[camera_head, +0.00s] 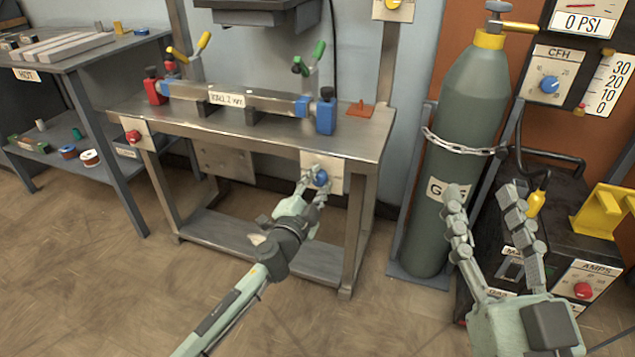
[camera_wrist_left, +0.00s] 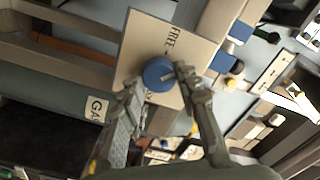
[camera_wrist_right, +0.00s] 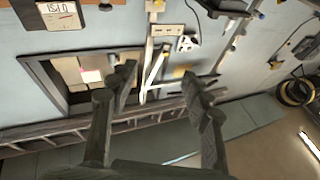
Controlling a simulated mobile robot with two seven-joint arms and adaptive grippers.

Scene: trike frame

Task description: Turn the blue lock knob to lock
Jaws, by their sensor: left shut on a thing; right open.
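The blue lock knob (camera_head: 321,178) sits on a pale plate (camera_head: 337,166) at the front right of the steel workbench. In the left wrist view the knob (camera_wrist_left: 158,73) shows between my fingertips, and the plate (camera_wrist_left: 133,38) has the printed word "FREE"; its other lettering is mostly hidden. My left gripper (camera_head: 313,187) is shut on the knob, one finger on each side. The left gripper also shows in the left wrist view (camera_wrist_left: 157,90). My right gripper (camera_head: 484,204) is open and empty, in front of the gas cylinder; its fingers spread apart in the right wrist view (camera_wrist_right: 158,88).
The workbench (camera_head: 350,142) carries a clamped metal tube (camera_head: 262,100) with red and blue holders. A red knob (camera_head: 133,137) is on its left front. A chained green cylinder (camera_head: 462,120) and a dark welding machine (camera_head: 560,240) stand right. Floor in front is clear.

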